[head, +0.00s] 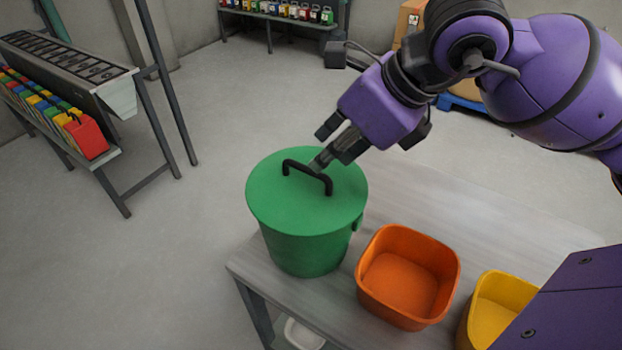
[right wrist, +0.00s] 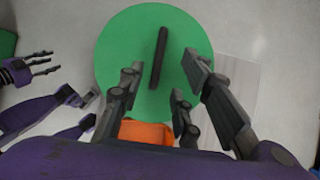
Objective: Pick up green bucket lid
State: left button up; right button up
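The green bucket lid (head: 268,205) lies flat on the green bucket (head: 305,250), with a black bar handle (head: 308,176) across its top. The bucket stands upright at the table's corner. My left gripper (right wrist: 42,63) shows at the left there, fingers spread and empty.
An orange bin (head: 400,283) stands on the table (head: 440,190) right beside the bucket, with a yellow bin (head: 498,303) further right. A rack with colored bins (head: 85,135) is at the left. Shelved containers (head: 280,10) stand at the back. The floor left of the bucket is clear.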

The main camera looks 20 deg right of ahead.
aim_at(309, 168)
jog(key=x, duration=0.6)
jog(key=shift+w+a+p, duration=0.1)
jog(key=shift+a+p, duration=0.15)
jog(key=shift+p, duration=0.05)
jog(key=shift+r, duration=0.1)
grip_shut()
